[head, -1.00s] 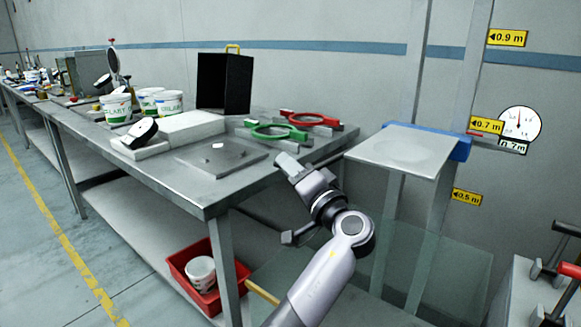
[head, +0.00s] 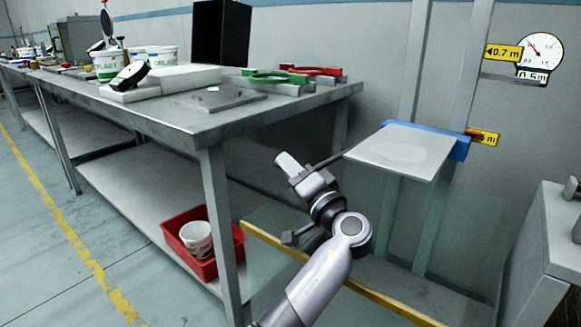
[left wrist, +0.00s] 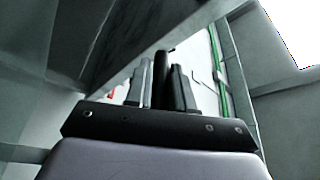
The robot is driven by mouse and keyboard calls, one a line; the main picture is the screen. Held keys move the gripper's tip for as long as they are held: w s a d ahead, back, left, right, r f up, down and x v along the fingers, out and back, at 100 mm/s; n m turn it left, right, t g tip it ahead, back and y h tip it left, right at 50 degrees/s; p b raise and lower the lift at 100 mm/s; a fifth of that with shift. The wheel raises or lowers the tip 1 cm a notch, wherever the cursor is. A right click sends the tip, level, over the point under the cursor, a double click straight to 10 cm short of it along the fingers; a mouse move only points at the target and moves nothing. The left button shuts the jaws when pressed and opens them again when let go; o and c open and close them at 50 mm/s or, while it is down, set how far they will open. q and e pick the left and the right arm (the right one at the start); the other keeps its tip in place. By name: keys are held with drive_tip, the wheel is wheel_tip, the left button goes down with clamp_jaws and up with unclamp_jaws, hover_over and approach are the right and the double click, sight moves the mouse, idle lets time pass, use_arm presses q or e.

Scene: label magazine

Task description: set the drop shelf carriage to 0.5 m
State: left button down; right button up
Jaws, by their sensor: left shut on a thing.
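The drop shelf carriage is a pale square plate (head: 405,150) with a blue block (head: 455,143) at its back, on two upright grey rails (head: 466,80). The block sits beside a yellow height label (head: 485,137), which it partly covers; only "5 m" shows. The left wrist view shows the dark bar (left wrist: 162,75) between the fingers. My right gripper is not in view.
A grey workbench (head: 215,128) stands left, with white tubs and green and red ring tools on top. A red bin (head: 205,262) with a white tub sits on its lower shelf. A grey cabinet (head: 540,245) stands at right. A glassy panel with a yellow edge (head: 385,300) lies below the carriage.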

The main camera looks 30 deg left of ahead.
use_arm(q)
drive_tip(key=shift+f, duration=0.3)
drive_tip(key=c, duration=1.1)
unclamp_jaws()
drive_tip(key=shift+r, duration=0.1)
drive_tip(key=shift+o, duration=0.2)
drive_tip(key=v, duration=0.7)
drive_tip(key=shift+d, duration=0.1)
